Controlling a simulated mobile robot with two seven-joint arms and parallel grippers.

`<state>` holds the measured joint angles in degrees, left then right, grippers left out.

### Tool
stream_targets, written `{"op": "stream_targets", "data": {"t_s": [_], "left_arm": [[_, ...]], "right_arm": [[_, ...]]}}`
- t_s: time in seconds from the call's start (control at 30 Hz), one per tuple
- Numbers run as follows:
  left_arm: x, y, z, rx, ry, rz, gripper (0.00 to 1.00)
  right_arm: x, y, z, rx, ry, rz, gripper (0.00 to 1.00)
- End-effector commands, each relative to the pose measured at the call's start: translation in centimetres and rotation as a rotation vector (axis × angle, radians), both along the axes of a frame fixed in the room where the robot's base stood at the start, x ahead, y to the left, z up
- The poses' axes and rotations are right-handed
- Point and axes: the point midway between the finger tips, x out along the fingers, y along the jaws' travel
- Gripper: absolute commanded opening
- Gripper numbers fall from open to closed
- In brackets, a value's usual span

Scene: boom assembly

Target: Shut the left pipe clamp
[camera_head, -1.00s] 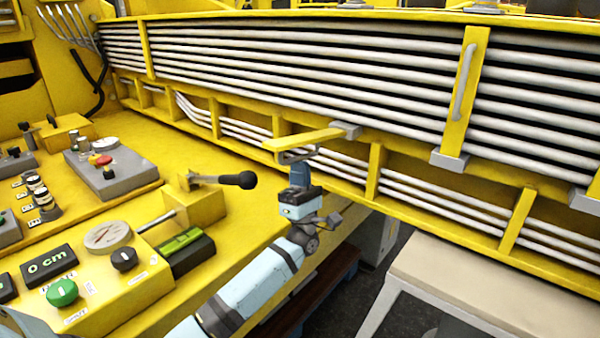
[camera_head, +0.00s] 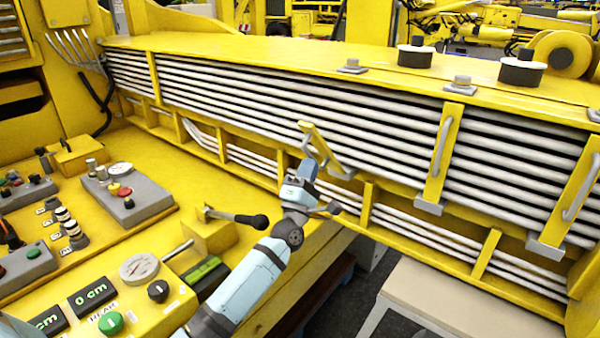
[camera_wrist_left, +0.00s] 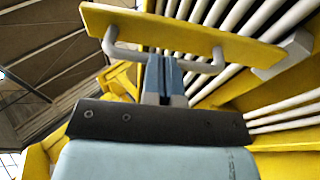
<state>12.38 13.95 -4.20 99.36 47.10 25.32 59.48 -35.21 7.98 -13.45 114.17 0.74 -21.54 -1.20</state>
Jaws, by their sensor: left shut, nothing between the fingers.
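The left pipe clamp (camera_head: 322,146) is a yellow bar with a grey handle, hinged at its lower end by the pipe rack. It leans out from the pipes, partly raised, so it stands open. My left gripper (camera_head: 307,168) is shut and empty, just below and in front of the clamp. In the left wrist view, the closed blue fingers (camera_wrist_left: 164,76) reach up to the grey handle (camera_wrist_left: 205,67) under the yellow bar (camera_wrist_left: 185,33) and overlap it; contact is hard to tell. My right gripper is not in view.
Two other clamps, the middle one (camera_head: 438,155) and the right one (camera_head: 570,195), stand upright against the grey pipes (camera_head: 300,102). A control panel with a black-knobbed lever (camera_head: 235,216) lies left of my arm. A beige bench top (camera_head: 450,300) is at lower right.

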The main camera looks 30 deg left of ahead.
Motion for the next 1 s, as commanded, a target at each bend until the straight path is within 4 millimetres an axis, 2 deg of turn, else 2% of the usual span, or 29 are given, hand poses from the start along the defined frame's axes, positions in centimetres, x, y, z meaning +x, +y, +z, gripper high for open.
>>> {"op": "stream_targets", "data": {"t_s": [0.03, 0.17, 0.5, 0.8, 1.0], "left_arm": [[0.7, 0.0, 1.3, 0.002, -0.004, 0.0, 0.0], [2.0, -0.1, 2.8, 0.0, -0.006, 0.001, 0.0], [5.8, -0.4, 6.1, 0.0, -0.006, -0.001, 0.0], [8.4, -0.6, 7.6, 0.001, -0.005, 0.0, 0.0], [9.2, -0.7, 8.0, 0.001, -0.005, 0.0, 0.0]], "right_arm": [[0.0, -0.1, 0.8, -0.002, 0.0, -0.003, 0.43], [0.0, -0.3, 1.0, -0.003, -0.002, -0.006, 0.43], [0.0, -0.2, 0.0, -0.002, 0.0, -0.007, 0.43], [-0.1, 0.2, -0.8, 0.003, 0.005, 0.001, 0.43], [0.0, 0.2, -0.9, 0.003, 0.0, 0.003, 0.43]]}}
